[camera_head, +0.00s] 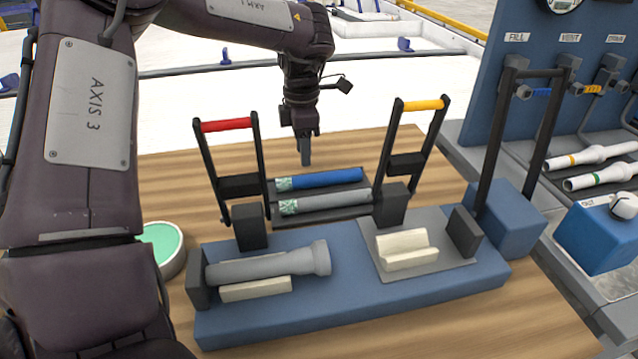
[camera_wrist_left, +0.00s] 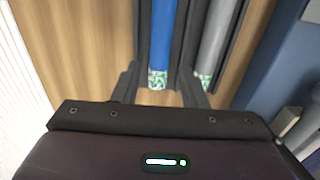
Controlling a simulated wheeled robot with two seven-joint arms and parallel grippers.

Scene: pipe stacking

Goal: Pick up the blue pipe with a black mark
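A blue pipe (camera_head: 330,179) lies in a dark tray on the wooden table, with a green-and-white speckled left end. I cannot make out a black mark on it. A grey pipe (camera_head: 330,202) with a similar speckled end lies beside it, nearer to me. My left gripper (camera_head: 306,158) points down just behind the blue pipe in the head view, apparently above it. In the left wrist view my left gripper (camera_wrist_left: 160,82) is open and empty, with the speckled end of the blue pipe (camera_wrist_left: 162,40) showing between its fingers. My right gripper is not in view.
A blue fixture (camera_head: 350,325) in front holds a grey flared pipe (camera_head: 270,265) and an empty cream cradle (camera_head: 405,250). Clamp levers with a red handle (camera_head: 226,125) and a yellow handle (camera_head: 423,105) rise beside the tray. A valve panel (camera_head: 490,75) stands right.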

